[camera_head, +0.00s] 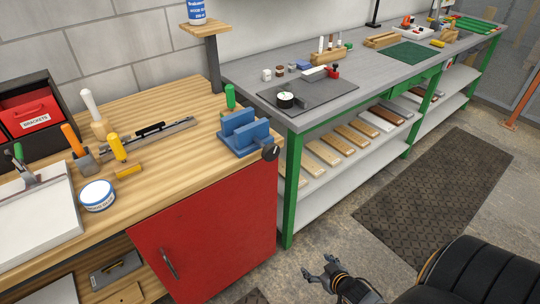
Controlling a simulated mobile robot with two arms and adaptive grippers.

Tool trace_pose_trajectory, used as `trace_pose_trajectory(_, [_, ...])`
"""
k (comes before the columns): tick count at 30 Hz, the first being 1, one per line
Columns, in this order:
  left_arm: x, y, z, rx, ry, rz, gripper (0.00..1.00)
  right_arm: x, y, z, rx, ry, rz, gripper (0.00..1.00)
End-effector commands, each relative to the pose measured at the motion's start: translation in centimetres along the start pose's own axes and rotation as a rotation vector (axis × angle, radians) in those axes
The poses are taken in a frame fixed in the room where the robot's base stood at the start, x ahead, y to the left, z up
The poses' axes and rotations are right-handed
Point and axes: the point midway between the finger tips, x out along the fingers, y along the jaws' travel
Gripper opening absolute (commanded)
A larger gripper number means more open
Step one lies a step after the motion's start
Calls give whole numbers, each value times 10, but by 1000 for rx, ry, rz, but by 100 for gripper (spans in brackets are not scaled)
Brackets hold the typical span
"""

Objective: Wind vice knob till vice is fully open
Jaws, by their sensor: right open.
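The blue vice (245,132) sits on the right front corner of the wooden workbench (190,150). Its two upright blue jaws stand apart with a gap between them. The dark round vice knob (270,152) is on its front side, just past the bench edge. My right gripper (318,272) is at the lower middle, low above the floor, open and empty. It is well below the knob and apart from it. My left gripper is out of view.
A red cabinet door (205,243) is under the bench. A grey table (380,62) with green legs stands to the right, holding a black mat and small tools. A green-handled tool (230,97) stands behind the vice. Floor around a dark mat (437,185) is clear.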

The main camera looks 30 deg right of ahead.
Motion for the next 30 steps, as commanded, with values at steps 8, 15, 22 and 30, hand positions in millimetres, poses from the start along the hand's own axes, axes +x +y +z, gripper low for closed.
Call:
trace_pose_trajectory(8, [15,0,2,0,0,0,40,-69,22,-242,22,520,-97,77])
trace_pose_trajectory(15, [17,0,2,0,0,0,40,-117,7,-315,16,687,-177,77])
trace_pose_trajectory(22, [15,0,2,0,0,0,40,-104,3,-333,16,698,-180,77])
trace_pose_trajectory(30, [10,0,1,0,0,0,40,-65,-4,-365,17,696,-179,77])
